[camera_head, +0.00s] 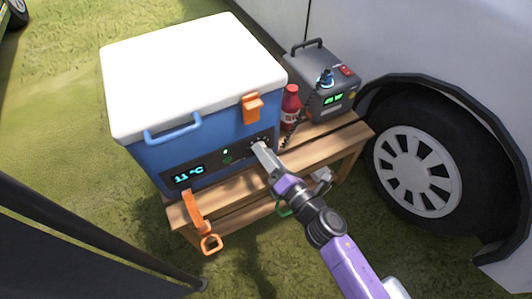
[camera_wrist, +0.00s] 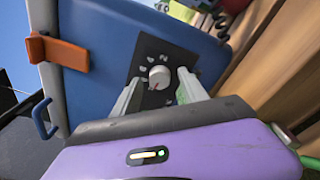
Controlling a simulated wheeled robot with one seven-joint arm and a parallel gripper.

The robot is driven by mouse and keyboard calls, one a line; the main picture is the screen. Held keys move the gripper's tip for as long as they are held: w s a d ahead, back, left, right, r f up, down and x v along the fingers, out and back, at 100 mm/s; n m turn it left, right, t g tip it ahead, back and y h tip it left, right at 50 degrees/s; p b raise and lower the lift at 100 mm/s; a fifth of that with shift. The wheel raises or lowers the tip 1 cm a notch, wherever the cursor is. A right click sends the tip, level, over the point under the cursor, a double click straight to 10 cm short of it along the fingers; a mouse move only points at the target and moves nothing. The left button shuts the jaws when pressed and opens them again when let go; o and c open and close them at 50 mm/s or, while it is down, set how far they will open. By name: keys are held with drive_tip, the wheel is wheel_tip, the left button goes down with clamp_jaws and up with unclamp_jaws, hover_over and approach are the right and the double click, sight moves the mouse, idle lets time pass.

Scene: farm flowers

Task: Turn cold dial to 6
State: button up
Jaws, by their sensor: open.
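The blue cooler (camera_head: 215,152) with a white lid (camera_head: 190,70) stands on a wooden bench. Its front panel display (camera_head: 188,175) reads 11 °C. The cold dial (camera_wrist: 159,77) is a round white knob on a dark panel (camera_wrist: 150,58) in the wrist view, with marks around it that are too small to read surely. My gripper (camera_wrist: 158,92) is open, with one finger on each side of the dial in that view; I cannot tell if they touch it. In the head view my gripper (camera_head: 262,152) reaches the right end of the front panel and hides the dial.
A grey power box (camera_head: 322,85) and a red bottle (camera_head: 291,107) stand right of the cooler on the wooden bench (camera_head: 345,136). An orange strap (camera_head: 195,215) hangs at the bench's front left. A vehicle wheel (camera_head: 417,171) is at right. Grass in front is mostly open.

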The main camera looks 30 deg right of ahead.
drive_tip(key=shift+w, duration=0.1)
clamp_jaws()
drive_tip(key=shift+m, duration=0.3)
drive_tip(key=m+b, duration=0.1)
drive_tip(key=m, duration=0.2)
drive_tip(key=shift+f, duration=0.15)
drive_tip(key=m, duration=0.4)
drive_tip(key=shift+a+t+b, duration=0.1)
drive_tip(key=shift+t+b, duration=0.2)
drive_tip(key=shift+t, duration=0.1)
drive_tip(key=m, duration=0.5)
drive_tip(key=shift+h, duration=0.4)
drive_tip(key=shift+m+h+b, duration=0.3)
drive_tip(key=shift+m+b, duration=0.05)
drive_tip(key=shift+m, duration=1.75)
